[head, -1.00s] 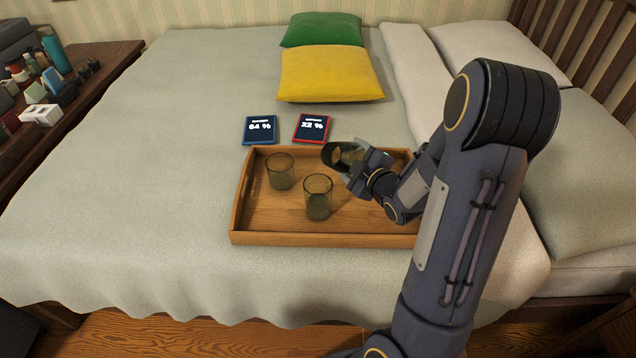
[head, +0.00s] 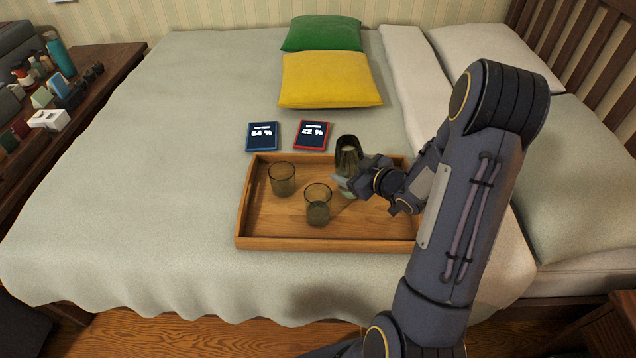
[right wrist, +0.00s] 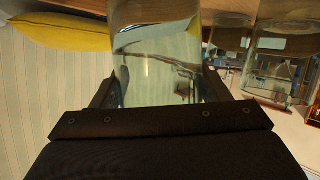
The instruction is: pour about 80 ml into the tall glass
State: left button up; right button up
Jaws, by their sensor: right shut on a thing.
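My right gripper (head: 350,182) is shut on a tinted glass carafe (head: 347,155), holding it close to upright over the right part of the tray (head: 262,242). The carafe fills the middle of the right wrist view (right wrist: 155,45), with clear liquid visible inside. Two tinted glasses stand upright on the tray, left of the carafe. The front glass (head: 317,206) looks taller than the rear-left glass (head: 282,180). How much liquid either glass holds is hard to tell. Both glasses show at the right of the right wrist view. My left gripper is not in view.
Behind the tray lie a blue-edged panel (head: 262,137) reading 64 % and a red-edged panel (head: 311,136) reading 22 %. A yellow cushion (head: 330,80) and a green cushion (head: 322,33) lie farther back. The bed left of the tray is clear.

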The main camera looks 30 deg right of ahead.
jog(key=shift+r+m+y+p, duration=0.1)
jog(key=shift+m+y+p, duration=0.2)
jog(key=shift+m+p, duration=0.25)
pick_arm(q)
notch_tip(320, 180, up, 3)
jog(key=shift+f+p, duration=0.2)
jog(key=shift+p, duration=0.1)
pick_arm(e)
jog(key=shift+w+f, duration=0.1)
jog(key=shift+f, duration=0.15)
jog(key=shift+m, duration=0.25)
dwell(0.9)
